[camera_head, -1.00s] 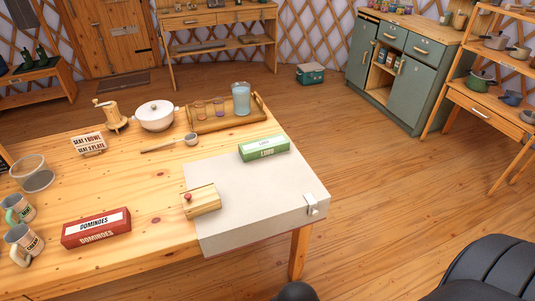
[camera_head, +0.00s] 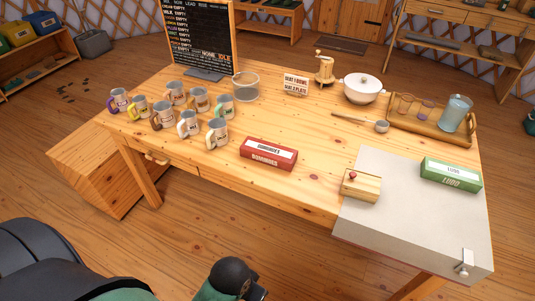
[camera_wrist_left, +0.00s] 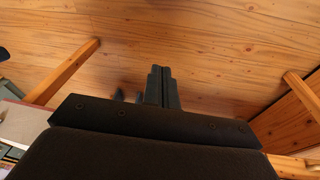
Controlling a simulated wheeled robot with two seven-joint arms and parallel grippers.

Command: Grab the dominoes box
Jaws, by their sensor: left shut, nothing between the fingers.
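The dominoes box (camera_head: 268,154) is a red box with a white label on top. It lies on the wooden table near its front edge, left of the grey mat, in the head view. My left gripper (camera_wrist_left: 162,72) shows in the left wrist view with its two dark fingers together and nothing between them. Wooden floor and table legs lie beyond it there, and the dominoes box is not in that view. The left gripper's fingers are not visible in the head view. My right gripper is in neither view.
Several mugs (camera_head: 163,114) stand left of the box. A small wooden box (camera_head: 360,185) and a green Ludo box (camera_head: 450,174) sit on the grey mat (camera_head: 410,225). A glass bowl (camera_head: 245,87), a sign (camera_head: 295,86) and a chalkboard (camera_head: 200,40) stand behind. Table around the dominoes box is clear.

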